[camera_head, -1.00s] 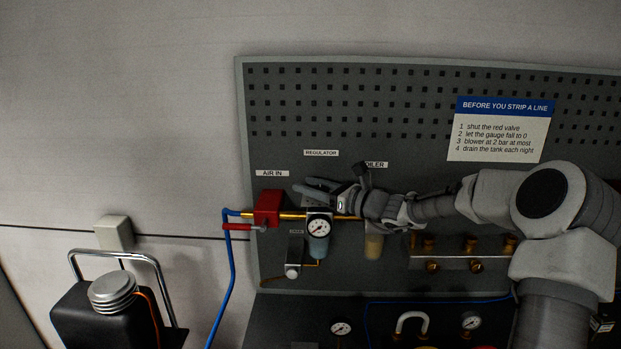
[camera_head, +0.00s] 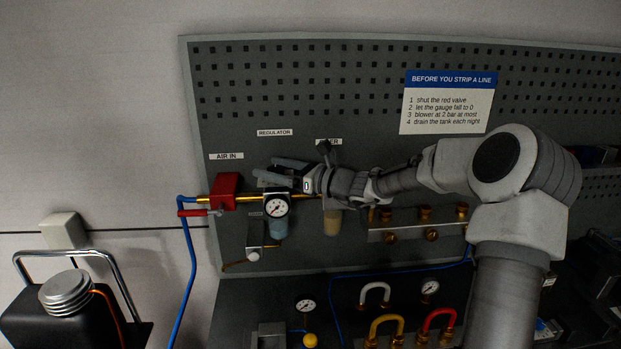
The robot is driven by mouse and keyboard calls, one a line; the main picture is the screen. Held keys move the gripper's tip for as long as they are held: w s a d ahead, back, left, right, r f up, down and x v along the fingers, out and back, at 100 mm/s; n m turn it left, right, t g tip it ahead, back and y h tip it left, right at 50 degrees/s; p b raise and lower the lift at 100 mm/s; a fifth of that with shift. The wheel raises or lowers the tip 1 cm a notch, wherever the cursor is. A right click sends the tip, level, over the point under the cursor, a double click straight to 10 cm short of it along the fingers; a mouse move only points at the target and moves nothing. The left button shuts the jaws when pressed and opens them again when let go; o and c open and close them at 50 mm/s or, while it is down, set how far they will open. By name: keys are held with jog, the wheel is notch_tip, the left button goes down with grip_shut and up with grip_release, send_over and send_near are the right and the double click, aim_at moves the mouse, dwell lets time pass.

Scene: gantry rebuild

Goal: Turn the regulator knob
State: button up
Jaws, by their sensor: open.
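The regulator (camera_head: 277,228) hangs on the pegboard under the REGULATOR label (camera_head: 274,133), with a white round gauge (camera_head: 276,207) on its front and a bluish bowl below. My gripper (camera_head: 270,172) is open at the top of the regulator, its fingers pointing left. The knob itself is hidden behind my gripper, so I cannot tell whether the fingers are around it or touching it. The red valve block (camera_head: 225,190) with a red lever sits just left under the AIR IN label (camera_head: 227,156).
An amber-bowled unit (camera_head: 332,222) hangs right of the regulator, below my wrist. A brass-fitted manifold (camera_head: 420,227) is further right. A blue hose (camera_head: 189,270) drops at left. A black tank-like machine (camera_head: 60,325) with a chrome handle stands lower left.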

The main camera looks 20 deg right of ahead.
jog(key=b+v, duration=0.2)
jog(key=v, duration=1.3)
